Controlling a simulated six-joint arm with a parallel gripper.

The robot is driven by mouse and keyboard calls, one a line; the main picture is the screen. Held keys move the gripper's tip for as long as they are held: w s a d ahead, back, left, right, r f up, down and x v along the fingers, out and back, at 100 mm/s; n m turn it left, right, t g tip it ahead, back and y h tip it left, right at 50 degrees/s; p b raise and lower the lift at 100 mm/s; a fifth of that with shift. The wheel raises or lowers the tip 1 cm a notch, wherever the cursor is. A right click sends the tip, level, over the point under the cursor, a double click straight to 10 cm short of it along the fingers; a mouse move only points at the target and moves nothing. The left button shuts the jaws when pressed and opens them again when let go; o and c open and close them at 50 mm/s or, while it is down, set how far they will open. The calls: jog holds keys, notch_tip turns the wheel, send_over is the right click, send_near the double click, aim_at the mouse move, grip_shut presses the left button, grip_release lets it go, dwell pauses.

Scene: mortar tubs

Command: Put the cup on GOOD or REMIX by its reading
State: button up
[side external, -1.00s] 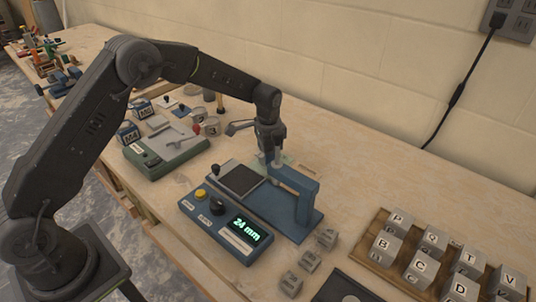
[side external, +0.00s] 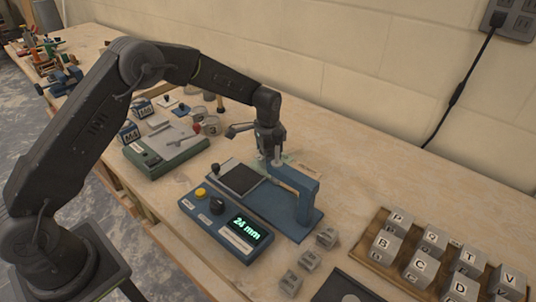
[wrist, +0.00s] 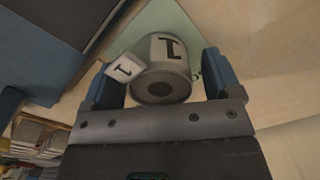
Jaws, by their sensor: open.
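A grey cup (wrist: 165,62) marked with a dark character stands between the two blue fingers of my gripper (wrist: 160,82) in the wrist view. The fingers are apart, on either side of the cup. A small white tag (wrist: 124,67) with a similar mark is beside it. The cup is over a pale green pad (wrist: 180,20). In the side view my gripper (side external: 272,160) is low behind the blue measuring stand (side external: 306,200), and hides most of the cup. The stand's display (side external: 246,229) reads 24 mm. I cannot make out GOOD or REMIX labels.
The blue frame rises close to my gripper. A wooden tray (side external: 372,262) of lettered grey blocks stands at the right, and loose blocks (side external: 308,260) lie in front. A green device (side external: 165,152) is at the left. The bench behind the stand (side external: 370,165) is clear.

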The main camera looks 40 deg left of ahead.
notch_tip(320, 180, up, 11)
jog(key=shift+r, duration=0.15)
jog(key=s+r+n+t, duration=0.3)
jog(key=s+r, duration=1.1)
jog(key=s, duration=0.1)
jog(key=s+a+f+n+t, duration=0.1)
jog(key=s+f+n+t, duration=0.1)
jog(key=s, duration=1.6)
jog(key=shift+n+t, duration=0.3)
jog(key=shift+n, duration=0.4)
jog(key=shift+s, duration=0.1)
